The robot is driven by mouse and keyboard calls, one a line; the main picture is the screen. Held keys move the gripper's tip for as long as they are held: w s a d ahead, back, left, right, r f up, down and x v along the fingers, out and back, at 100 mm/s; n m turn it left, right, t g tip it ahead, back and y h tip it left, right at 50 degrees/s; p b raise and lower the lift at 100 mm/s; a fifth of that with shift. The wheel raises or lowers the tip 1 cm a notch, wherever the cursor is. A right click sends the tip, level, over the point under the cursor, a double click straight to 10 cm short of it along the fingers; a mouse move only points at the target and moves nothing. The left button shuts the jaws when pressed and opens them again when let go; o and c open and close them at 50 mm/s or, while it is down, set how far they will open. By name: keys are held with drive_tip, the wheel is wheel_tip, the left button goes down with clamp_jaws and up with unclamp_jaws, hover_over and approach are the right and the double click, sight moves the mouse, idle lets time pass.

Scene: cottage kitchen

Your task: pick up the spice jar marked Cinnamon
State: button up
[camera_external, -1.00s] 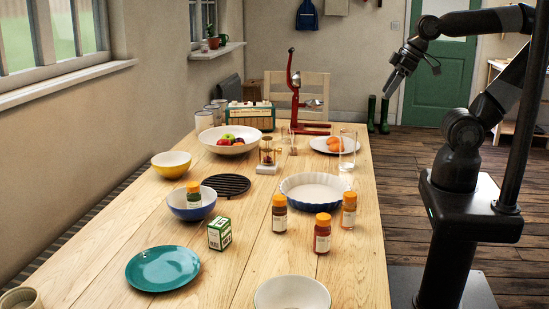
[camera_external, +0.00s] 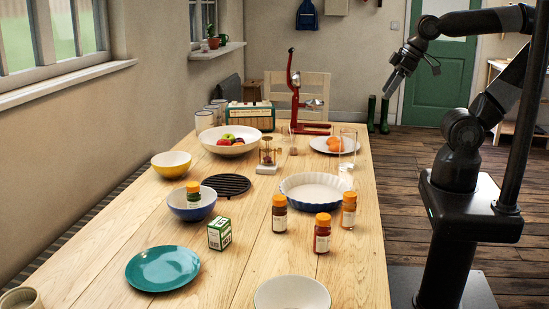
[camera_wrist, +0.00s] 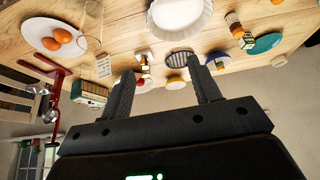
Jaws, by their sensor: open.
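Three spice jars with orange lids and white labels stand upright on the wooden table: a left jar (camera_external: 279,214), a front jar (camera_external: 322,235) and a right jar (camera_external: 349,211). Another orange-lidded jar (camera_external: 193,195), with green showing, is in the blue bowl (camera_external: 194,211). The labels are too small to read, so I cannot tell which jar is marked Cinnamon. My gripper (camera_external: 412,82) is open and empty, raised in the air right of the table, away from the jars. Its two fingers also show in the wrist view (camera_wrist: 162,72), with nothing between them.
A green box (camera_external: 220,234), a teal plate (camera_external: 163,268) and a white bowl (camera_external: 291,293) are nearer the front. A clear glass (camera_external: 347,150) and a red press (camera_external: 300,100) stand farther back.

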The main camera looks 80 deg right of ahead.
drive_tip(key=shift+o, duration=0.4)
drive_tip(key=n+g, duration=0.2)
drive_tip(key=g, duration=0.3)
hover_over(282, 196)
drive_tip(key=f, duration=1.9)
drive_tip(key=shift+s+d+f, duration=0.15)
drive_tip(key=shift+s+d, duration=0.05)
drive_tip(key=shift+d, duration=0.1)
drive_tip(key=shift+g, duration=0.3)
drive_tip(key=f, duration=0.6)
drive_tip(key=shift+w+a+f, duration=0.1)
drive_tip(key=shift+w+a, duration=0.05)
drive_tip(key=shift+a, duration=0.25)
drive_tip(key=shift+w+a+f, duration=0.15)
drive_tip(key=shift+f, duration=1.25)
drive_tip(key=shift+w+a+f, duration=0.15)
drive_tip(key=shift+f, duration=1.25)
